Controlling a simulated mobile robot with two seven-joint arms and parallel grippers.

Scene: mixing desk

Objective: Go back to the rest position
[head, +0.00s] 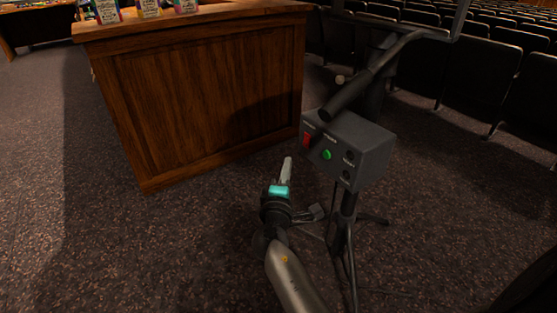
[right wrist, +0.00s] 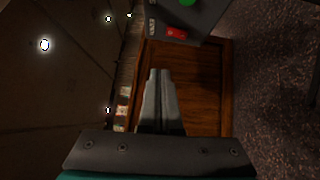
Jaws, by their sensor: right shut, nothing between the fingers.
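My right gripper (head: 287,163) is in the lower middle of the head view, reaching up from the bottom edge. Its fingers are shut and empty, and they also show together in the right wrist view (right wrist: 160,76). In the head view the gripper is left of and below a grey control box (head: 362,147) on a stand, apart from it. The box has a red switch (head: 306,140) and a lit green button (head: 327,154). The box also shows at the top of the right wrist view (right wrist: 205,14). My left gripper is not in view.
A wooden desk (head: 205,105) stands behind and left, with several small labelled packs (head: 148,8) on top. The stand's tripod legs (head: 345,235) spread on the carpet just right of my arm. Rows of dark seats (head: 490,65) fill the upper right. Carpet (head: 130,250) is clear at lower left.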

